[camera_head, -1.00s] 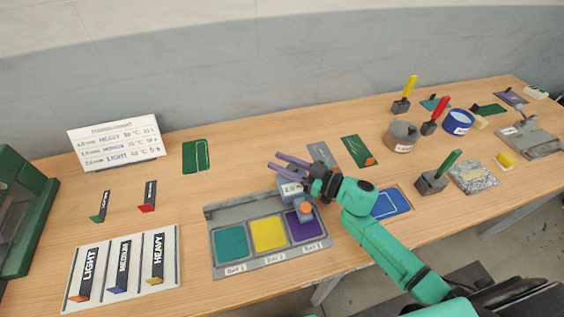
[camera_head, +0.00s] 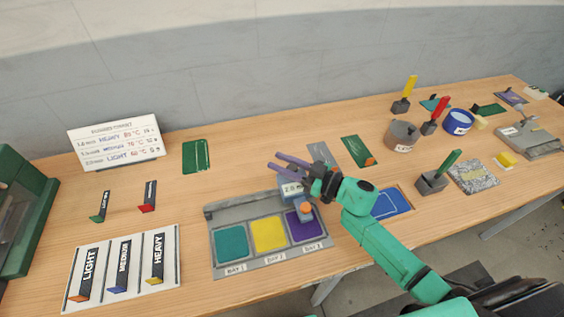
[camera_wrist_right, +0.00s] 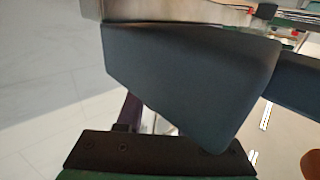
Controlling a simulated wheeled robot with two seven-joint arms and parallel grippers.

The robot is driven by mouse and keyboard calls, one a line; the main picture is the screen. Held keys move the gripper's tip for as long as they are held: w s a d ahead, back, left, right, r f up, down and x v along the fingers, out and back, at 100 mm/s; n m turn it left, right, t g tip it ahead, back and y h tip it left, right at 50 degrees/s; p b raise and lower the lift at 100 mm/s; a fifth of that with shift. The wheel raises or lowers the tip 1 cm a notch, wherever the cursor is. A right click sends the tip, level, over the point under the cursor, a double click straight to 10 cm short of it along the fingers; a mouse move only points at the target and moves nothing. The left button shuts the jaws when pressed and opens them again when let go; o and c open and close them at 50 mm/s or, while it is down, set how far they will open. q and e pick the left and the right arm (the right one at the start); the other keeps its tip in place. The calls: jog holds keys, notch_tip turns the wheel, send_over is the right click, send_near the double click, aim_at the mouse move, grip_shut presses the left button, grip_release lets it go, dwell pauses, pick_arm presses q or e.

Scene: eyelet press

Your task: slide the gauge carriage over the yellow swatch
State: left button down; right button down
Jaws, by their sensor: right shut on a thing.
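The gauge carriage (camera_head: 291,192) is a blue-grey block with a pale display and an orange knob (camera_head: 305,208) in front. It sits on the right part of the grey swatch tray (camera_head: 234,213), with its front part over the purple swatch (camera_head: 306,230). The yellow swatch (camera_head: 268,234) lies uncovered in the middle bay, and the teal swatch (camera_head: 231,244) in the left bay. My right gripper (camera_head: 283,163) is at the carriage from behind and the right, shut on it. A large dark blue-grey block fills much of the right wrist view. My left gripper is not in view.
A blue-framed panel (camera_head: 391,203) lies right of the tray, partly behind my right arm. A white board with labelled holders (camera_head: 168,275) lies to the left.

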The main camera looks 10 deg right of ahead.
jog(key=a+p, duration=0.2)
jog(key=a, duration=0.7)
jog(key=shift+s+a, duration=0.25)
jog(key=shift+s, duration=0.05)
jog(key=c, duration=0.5)
grip_release()
jog(key=shift+c, duration=0.2)
